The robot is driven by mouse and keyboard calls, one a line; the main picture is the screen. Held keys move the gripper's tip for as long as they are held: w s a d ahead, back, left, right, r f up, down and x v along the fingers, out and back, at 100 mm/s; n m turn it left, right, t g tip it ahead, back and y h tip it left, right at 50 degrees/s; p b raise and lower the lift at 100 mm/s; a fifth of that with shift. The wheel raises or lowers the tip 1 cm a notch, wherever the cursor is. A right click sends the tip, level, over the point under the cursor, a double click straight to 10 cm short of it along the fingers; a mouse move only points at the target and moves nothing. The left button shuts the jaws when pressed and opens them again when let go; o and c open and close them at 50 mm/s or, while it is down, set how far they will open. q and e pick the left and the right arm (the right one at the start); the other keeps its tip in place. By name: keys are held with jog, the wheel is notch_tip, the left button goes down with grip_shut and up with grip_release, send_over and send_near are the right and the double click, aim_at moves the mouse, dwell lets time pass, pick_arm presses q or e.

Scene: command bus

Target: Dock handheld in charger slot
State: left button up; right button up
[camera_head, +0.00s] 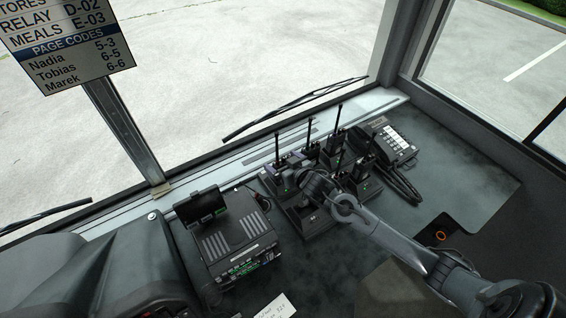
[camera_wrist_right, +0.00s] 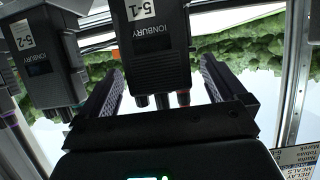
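Black handhelds with antennas stand upright in a cluster of black chargers (camera_head: 312,224) on the dash in the head view. My right gripper (camera_head: 318,184) is over the left part of this cluster and hides some of it. In the right wrist view a black Ionbury handheld marked 5-1 (camera_wrist_right: 158,42) lies between the two fingers of the gripper (camera_wrist_right: 162,72). A gap shows at its right side, so the fingers look open. A second handheld marked 5-2 (camera_wrist_right: 42,62) stands to the left, outside the fingers. My left gripper is in neither view.
A desk phone (camera_head: 390,146) with a coiled cord stands right of the chargers. A grey device with a raised screen (camera_head: 228,235) stands to their left. The windscreen ledge runs behind. A sign (camera_head: 68,45) with page codes hangs upper left. The dash at right is mostly clear.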

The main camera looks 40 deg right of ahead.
jog(key=shift+f, duration=0.1)
jog(key=shift+s, duration=0.1)
jog(key=b+v, duration=0.1)
jog(key=v, duration=0.9)
jog(key=shift+s+r, duration=0.25)
jog(key=shift+s, duration=0.05)
jog(key=s+a+f+n+g+y+p, duration=0.1)
jog(key=s+a+g+p, duration=0.3)
jog(key=s+a, duration=0.3)
jog(key=s+a+f+n+g+p, duration=0.1)
jog(key=s+a+g+p, duration=0.3)
jog(key=s, duration=1.1)
jog(key=a+n+g, duration=0.1)
jog(key=a, duration=0.2)
jog(key=shift+f+g+y, duration=0.25)
jog(key=shift+g+y, duration=0.15)
